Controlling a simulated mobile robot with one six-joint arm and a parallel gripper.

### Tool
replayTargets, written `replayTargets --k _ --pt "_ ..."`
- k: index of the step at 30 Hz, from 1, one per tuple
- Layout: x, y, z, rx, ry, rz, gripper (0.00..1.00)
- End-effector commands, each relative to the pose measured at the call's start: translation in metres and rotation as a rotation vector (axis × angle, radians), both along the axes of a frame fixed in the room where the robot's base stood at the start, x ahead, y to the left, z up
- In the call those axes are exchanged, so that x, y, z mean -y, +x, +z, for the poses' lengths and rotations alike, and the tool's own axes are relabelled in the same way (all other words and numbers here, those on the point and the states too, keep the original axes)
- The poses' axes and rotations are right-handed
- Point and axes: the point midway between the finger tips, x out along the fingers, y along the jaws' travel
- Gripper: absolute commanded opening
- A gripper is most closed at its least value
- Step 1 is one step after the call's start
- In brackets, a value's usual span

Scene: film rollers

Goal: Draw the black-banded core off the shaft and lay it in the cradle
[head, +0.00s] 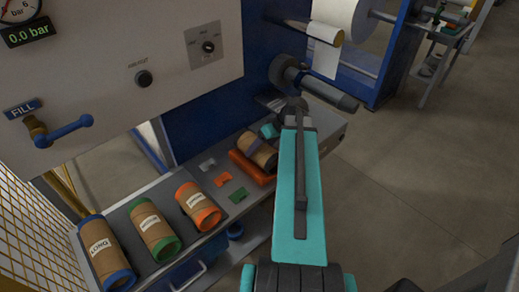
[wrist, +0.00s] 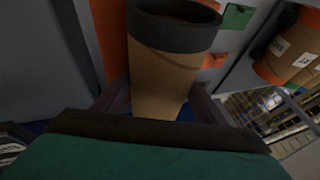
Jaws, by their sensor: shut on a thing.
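The black-banded core (head: 264,152) is a brown cardboard tube at the orange cradle (head: 246,166) on the grey shelf. In the wrist view the core (wrist: 166,72) fills the middle, its black band and open end toward the top. My gripper (wrist: 160,100) is shut on the core, with a dark finger on each side of it. Orange cradle parts (wrist: 108,40) show beside and behind the core. Whether the core rests in the cradle or hangs just above it I cannot tell. The shaft (head: 330,93) on the blue machine is bare, to the upper right of the cradle.
A blue-banded core (head: 105,252), a green-banded core (head: 154,232) and an orange-banded core (head: 197,205) lie on the shelf to the left. Small grey, orange and green tags (head: 238,195) lie between. A white film roll (head: 341,20) is above the shaft. Open floor is right.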

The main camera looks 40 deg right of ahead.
Motion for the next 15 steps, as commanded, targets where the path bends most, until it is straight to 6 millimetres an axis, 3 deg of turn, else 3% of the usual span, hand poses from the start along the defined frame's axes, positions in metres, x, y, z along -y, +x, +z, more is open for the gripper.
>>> replayTargets --k 1,2,5,15 --pt "-0.0026 -0.0050 -0.0115 -0.025 0.007 0.002 0.37" --pt "-0.0027 -0.0051 -0.0115 -0.025 0.007 0.002 0.67" --pt "-0.0026 -0.0051 -0.0116 -0.025 0.007 0.002 0.84" --pt "-0.0012 -0.0047 -0.0120 -0.023 0.005 0.000 0.87"
